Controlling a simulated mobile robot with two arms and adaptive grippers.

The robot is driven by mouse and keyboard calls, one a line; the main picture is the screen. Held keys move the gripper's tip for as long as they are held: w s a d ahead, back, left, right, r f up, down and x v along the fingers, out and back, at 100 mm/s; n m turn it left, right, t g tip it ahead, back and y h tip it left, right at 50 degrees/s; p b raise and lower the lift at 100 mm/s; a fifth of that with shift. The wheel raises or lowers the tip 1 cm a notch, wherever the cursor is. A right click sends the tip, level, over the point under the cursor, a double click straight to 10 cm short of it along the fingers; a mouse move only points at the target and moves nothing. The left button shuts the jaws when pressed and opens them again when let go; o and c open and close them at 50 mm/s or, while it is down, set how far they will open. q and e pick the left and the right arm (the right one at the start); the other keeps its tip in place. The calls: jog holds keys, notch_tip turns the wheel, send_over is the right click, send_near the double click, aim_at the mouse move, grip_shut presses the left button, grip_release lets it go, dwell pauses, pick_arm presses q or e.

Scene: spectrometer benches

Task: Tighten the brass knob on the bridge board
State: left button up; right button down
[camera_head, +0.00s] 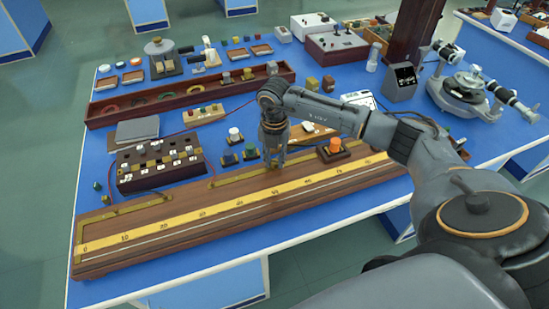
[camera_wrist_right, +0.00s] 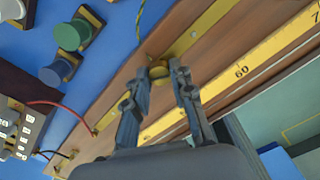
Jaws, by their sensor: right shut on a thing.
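The bridge board (camera_head: 150,250) is a long wooden board with a yellow numbered scale and brass strips, lying along the front of the blue bench. My right gripper (camera_head: 275,163) reaches down to its back edge, beyond the scale. In the right wrist view, the brass knob (camera_wrist_right: 158,72) sits on the board near a brass strip, between the fingertips of my right gripper (camera_wrist_right: 160,76), which is shut on it. In the head view the fingers hide the knob. My left gripper is in neither view.
A dark resistance box (camera_head: 160,165) stands behind the board at left. Small blocks with coloured knobs, among them an orange one (camera_head: 335,145), stand close to my right gripper. A green-capped terminal (camera_wrist_right: 70,36) and a red wire (camera_wrist_right: 65,108) show in the wrist view.

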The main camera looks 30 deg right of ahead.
aim_at(274, 161)
jog(key=m, duration=0.5)
jog(key=shift+m+p, duration=0.3)
jog(key=shift+p, duration=0.05)
jog(key=m+p, duration=0.1)
jog(key=m, duration=0.5)
jog(key=shift+m, duration=0.3)
jog(key=c, duration=1.1)
grip_release()
jog(key=shift+r, duration=0.1)
notch_tip(274, 161, up, 12)
jog(key=shift+f, duration=0.1)
